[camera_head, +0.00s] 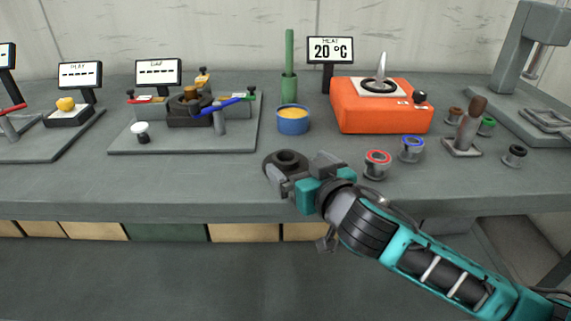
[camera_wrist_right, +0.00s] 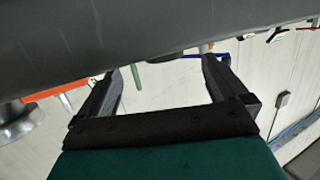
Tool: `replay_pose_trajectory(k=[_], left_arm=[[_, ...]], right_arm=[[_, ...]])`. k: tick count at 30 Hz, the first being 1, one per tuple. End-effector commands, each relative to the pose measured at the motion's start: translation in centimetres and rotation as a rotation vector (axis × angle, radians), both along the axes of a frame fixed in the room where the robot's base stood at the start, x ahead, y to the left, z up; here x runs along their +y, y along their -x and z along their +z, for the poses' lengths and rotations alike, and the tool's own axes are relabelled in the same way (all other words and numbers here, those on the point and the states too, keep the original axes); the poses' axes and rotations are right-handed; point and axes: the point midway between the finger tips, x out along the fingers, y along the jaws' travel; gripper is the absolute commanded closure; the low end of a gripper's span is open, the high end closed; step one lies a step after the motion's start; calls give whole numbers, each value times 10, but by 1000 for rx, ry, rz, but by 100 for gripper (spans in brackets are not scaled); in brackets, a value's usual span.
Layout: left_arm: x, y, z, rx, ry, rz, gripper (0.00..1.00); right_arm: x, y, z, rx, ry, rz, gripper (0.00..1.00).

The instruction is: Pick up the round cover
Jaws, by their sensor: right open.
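A dark grey round piece with a hole in its top (camera_head: 287,157), which looks like the round cover, is near the table's front edge in the head view. My right gripper (camera_head: 281,176) is right beside it, partly overlapping it in the picture; I cannot tell whether they touch. My left gripper is out of view.
An orange heater (camera_head: 378,117) stands behind to the right, with a blue pot (camera_head: 293,125) left of it. Red-ringed (camera_head: 376,172) and blue-ringed (camera_head: 411,154) spools stand right of my gripper. A fixture plate (camera_head: 185,145) lies left; the table front left is clear.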

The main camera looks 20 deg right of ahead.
Motion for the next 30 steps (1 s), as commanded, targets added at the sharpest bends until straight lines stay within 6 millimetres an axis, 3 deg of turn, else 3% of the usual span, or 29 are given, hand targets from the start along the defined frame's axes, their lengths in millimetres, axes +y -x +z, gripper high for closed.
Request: replay_pose_trajectory(k=[7,18,26,30], left_arm=[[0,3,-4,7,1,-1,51],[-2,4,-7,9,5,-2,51],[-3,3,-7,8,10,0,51],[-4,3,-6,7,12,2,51]], right_arm=[[3,-15,-3,-2,0,1,0],[12,-55,-12,-1,2,0,0],[12,-57,-12,0,1,1,0],[12,-57,-12,0,1,1,12]])
